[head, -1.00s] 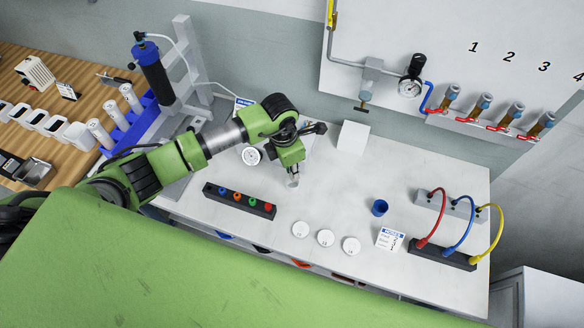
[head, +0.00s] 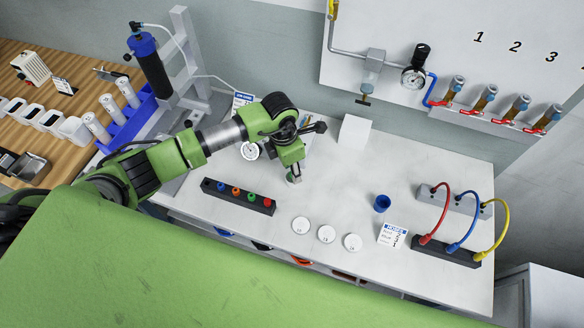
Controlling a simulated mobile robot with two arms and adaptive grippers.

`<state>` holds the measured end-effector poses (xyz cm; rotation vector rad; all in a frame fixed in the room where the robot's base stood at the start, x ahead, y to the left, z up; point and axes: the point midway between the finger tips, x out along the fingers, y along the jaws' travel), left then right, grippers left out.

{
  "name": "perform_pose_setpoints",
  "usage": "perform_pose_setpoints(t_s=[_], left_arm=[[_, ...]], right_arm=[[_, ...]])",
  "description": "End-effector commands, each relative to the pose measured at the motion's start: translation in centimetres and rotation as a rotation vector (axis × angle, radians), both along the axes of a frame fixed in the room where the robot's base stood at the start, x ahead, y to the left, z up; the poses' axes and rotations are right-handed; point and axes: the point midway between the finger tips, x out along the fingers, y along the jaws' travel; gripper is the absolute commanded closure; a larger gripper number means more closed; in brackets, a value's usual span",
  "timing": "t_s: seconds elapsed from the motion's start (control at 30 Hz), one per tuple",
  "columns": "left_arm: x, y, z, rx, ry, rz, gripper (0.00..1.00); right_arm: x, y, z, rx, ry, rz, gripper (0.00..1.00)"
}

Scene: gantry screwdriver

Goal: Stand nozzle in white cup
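A black rack (head: 239,197) on the white table holds small blue, orange, green and red pieces that look like nozzles. My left arm reaches over the table, and its gripper (head: 294,178) points down to the right of the rack. A small pale grey-white thing shows at its tip; I cannot tell if this is the white cup, something held or part of the gripper. The fingers are too small and covered to read. No clear white cup shows elsewhere on the table. A blue cup (head: 381,204) stands at the right. My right gripper is not in view.
Round white discs (head: 326,234) lie near the front edge. A white block (head: 354,131) stands at the back. A labelled card (head: 393,235) and a cable block (head: 446,250) with red, blue and yellow cables are at right. The table middle is clear.

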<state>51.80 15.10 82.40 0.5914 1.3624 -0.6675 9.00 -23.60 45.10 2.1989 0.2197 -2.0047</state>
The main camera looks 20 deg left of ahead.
Motion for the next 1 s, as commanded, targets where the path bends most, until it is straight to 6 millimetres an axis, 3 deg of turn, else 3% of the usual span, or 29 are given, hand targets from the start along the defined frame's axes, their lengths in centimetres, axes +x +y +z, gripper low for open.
perform_pose_setpoints(t_s=[0.23,0.7,1.0], left_arm=[[0.0,0.1,1.5,0.0,-0.003,-0.002,0.67],[-0.7,0.9,10.5,0.0,-0.004,-0.001,0.67],[-1.0,1.1,12.0,0.0,0.0,0.001,0.67]], right_arm=[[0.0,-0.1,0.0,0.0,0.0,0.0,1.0],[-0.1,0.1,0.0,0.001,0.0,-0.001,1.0],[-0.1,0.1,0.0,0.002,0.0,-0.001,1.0]])
